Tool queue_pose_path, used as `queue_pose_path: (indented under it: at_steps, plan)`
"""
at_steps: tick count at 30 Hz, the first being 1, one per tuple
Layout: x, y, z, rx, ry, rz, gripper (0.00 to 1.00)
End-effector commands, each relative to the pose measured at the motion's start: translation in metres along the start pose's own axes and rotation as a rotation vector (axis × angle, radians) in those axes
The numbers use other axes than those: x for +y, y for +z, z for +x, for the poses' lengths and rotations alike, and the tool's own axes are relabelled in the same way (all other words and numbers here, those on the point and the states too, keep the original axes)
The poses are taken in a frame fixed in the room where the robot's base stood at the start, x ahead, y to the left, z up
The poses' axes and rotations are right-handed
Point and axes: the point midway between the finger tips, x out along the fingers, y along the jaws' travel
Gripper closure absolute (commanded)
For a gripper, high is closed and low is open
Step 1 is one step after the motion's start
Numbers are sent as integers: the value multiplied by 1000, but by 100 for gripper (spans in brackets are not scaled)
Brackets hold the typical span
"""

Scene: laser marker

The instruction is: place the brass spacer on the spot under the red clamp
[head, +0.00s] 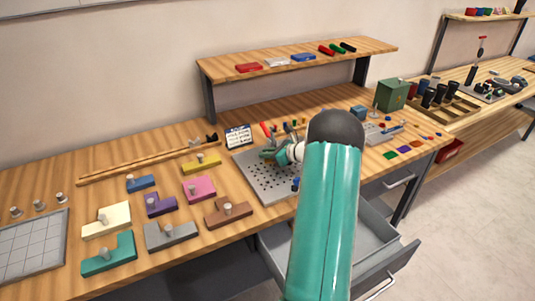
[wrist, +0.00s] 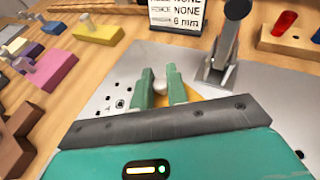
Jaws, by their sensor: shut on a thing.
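A yellow-orange piece (wrist: 191,93) shows beneath and beside the fingers. It looks like the brass spacer, partly hidden by the fingers and gripper body. I cannot tell whether it touches the plate. In the head view, my gripper (head: 277,154) is over the perforated grey plate (head: 262,182). The red clamp handle (head: 265,129) stands at the plate's back edge. In the wrist view, a dark grey clamp (wrist: 222,48) stands beyond the fingers to the right. The spot under the red clamp cannot be made out.
A printed card (head: 238,136) stands behind the plate. Several coloured knobbed blocks, including a pink one (head: 199,189) and a brown one (head: 228,211), lie to its left. An open drawer (head: 376,254) juts out below the bench. A wooden block with a red peg (wrist: 285,22) is at the back right.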

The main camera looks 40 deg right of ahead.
Motion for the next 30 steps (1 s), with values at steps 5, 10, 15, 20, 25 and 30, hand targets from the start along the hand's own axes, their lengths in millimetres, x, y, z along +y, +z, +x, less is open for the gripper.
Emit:
queue_pose_path:
  at_steps: [5,10,15,20,25,30]
  plan:
    - [0,-3,1,0,0,0,79]
    - [0,-2,1,0,0,0,63]
    - [0,-2,1,0,0,0,63]
    - [-1,0,-7,1,-2,0,63]
    - [-1,0,-36,1,-4,0,63]
    - [-1,0,-74,0,-4,0,63]
